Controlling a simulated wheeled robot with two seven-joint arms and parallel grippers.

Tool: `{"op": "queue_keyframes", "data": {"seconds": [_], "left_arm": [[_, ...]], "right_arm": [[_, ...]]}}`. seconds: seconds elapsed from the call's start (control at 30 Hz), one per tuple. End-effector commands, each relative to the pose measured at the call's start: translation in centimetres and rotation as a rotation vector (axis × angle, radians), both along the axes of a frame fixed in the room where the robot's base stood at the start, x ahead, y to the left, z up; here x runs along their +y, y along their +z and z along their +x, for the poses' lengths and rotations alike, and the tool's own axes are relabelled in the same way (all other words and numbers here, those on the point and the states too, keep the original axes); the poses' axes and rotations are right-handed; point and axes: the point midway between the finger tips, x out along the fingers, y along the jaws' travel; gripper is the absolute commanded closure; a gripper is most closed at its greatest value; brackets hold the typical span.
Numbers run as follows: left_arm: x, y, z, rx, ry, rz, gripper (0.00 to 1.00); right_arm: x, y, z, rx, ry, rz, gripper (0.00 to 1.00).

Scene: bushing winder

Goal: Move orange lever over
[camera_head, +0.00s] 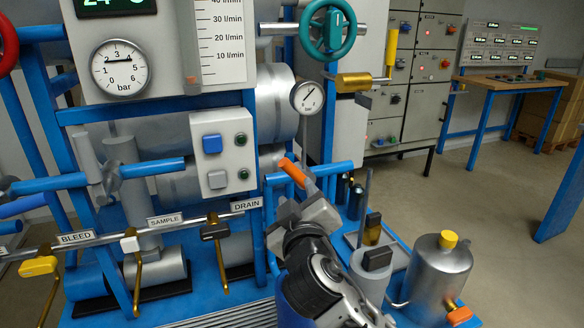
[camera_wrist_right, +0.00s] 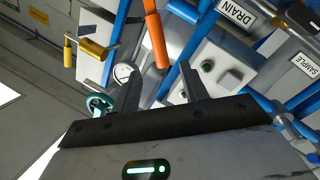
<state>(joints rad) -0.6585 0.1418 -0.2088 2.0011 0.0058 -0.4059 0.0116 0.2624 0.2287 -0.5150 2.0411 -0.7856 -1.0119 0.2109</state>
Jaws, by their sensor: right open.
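The orange lever (camera_head: 292,171) is a slanted handle just right of the DRAIN label in the head view. In the right wrist view the orange lever (camera_wrist_right: 155,38) runs down from the top edge, its lower end near the gap between my fingers. My right gripper (camera_head: 304,197) is at the lever's lower right in the head view. In the wrist view the right gripper (camera_wrist_right: 160,83) has its two fingers apart, with nothing held between them. I cannot tell whether a finger touches the lever. My left gripper is not in view.
A blue frame post (camera_head: 262,150) and a button box (camera_head: 223,150) stand left of the lever. A pressure gauge (camera_head: 308,97) and a brass-coloured valve (camera_head: 355,82) are above. A metal canister (camera_head: 440,275) stands at lower right. Open floor (camera_head: 480,200) lies further right.

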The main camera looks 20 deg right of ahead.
Motion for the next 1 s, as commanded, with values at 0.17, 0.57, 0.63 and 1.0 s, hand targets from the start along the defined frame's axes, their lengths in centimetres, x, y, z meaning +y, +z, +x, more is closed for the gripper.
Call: {"op": "queue_keyframes", "data": {"seconds": [0.17, 0.57, 0.63, 1.0], "left_arm": [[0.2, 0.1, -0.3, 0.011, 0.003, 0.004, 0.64], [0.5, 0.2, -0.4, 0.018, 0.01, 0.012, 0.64], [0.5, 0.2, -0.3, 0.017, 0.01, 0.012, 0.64], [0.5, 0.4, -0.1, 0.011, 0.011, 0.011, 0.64]], "right_arm": [[-1.0, 0.3, 4.0, 0.0, -0.003, -0.003, 0.56], [-2.2, 0.0, 9.9, 0.002, 0.0, 0.001, 0.56], [-2.3, 0.0, 10.2, 0.001, 0.0, 0.001, 0.56], [-2.3, -0.1, 10.4, 0.002, 0.0, 0.003, 0.73]]}}
